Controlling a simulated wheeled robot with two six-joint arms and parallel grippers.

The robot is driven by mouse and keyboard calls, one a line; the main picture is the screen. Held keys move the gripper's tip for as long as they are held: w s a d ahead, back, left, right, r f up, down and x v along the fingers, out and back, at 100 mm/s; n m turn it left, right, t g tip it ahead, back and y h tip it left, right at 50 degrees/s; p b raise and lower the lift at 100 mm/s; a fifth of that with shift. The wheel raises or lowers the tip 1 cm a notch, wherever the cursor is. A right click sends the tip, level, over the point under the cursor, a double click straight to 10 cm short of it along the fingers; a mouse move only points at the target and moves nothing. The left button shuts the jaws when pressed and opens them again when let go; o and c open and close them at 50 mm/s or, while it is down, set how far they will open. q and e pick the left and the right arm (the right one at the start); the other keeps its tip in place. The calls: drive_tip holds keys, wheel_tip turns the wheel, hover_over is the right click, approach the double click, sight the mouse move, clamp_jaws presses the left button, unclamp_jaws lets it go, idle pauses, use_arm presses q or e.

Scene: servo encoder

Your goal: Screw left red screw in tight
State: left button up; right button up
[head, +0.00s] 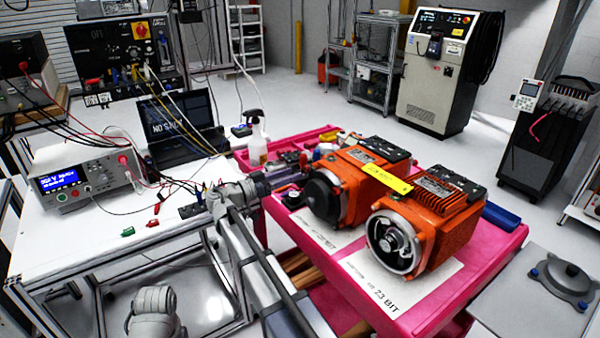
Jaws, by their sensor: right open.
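Two orange servo motors lie on a pink cart (405,325) in the head view. The left motor (357,200) has a dark round end cover. The right motor (440,232) has an open round end with a metal hub and encoder parts (392,243) inside. I cannot make out a red screw on either motor; it is too small or hidden. My right gripper (292,176) is left of the left motor's dark cover, open, its fingers small and partly lost against the clutter behind. My left gripper is not in view.
A white bench (110,225) at left holds a power supply (85,178), a laptop (178,125) and loose leads. A spray bottle (257,140) stands behind my right gripper. A yellow strip (386,178) lies across the motors. A grey stand (540,295) is at lower right.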

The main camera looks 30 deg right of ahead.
sight(305, 169)
drive_tip(key=shift+w+d, duration=0.2)
drive_tip(key=shift+d, duration=1.8)
clamp_jaws()
